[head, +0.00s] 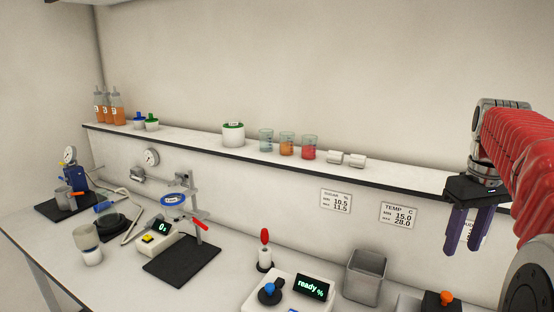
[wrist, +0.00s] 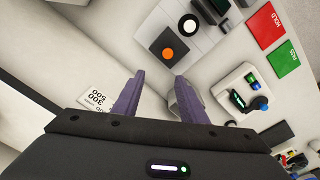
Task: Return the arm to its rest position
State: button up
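My red arm (head: 517,150) reaches in from the right edge in the head view. My gripper (head: 466,246) hangs at its end with two purple fingers pointing down, in front of the shelf's right part. In the wrist view the fingers of my gripper (wrist: 158,92) stand apart with a clear gap and nothing between them. The gripper is open and empty, above the right part of the bench.
A long shelf (head: 200,133) holds bottles, a white jar (head: 233,134) and several beakers. Below on the bench stand a "ready %" meter (head: 312,288), a grey bin (head: 365,277) and a device with an orange knob (head: 446,297). HOLD (wrist: 265,25) and PASS (wrist: 284,60) mats lie nearby.

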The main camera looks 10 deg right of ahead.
jog(key=s+a+f+t, duration=0.1)
jog(key=s+a+f, duration=0.3)
jog(key=a, duration=0.5)
jog(key=s+a+f+t, duration=0.2)
jog(key=s+a+f, duration=0.2)
jog(key=a, duration=0.6)
jog(key=s+a+f+t, duration=0.2)
jog(key=s+a+f, duration=0.1)
jog(key=a, duration=0.6)
jog(key=shift+s+a+f, duration=0.3)
jog(key=shift+s+f, duration=0.1)
jog(key=shift+s, duration=0.25)
jog(key=shift+s, duration=0.1)
jog(key=shift+c, duration=1)
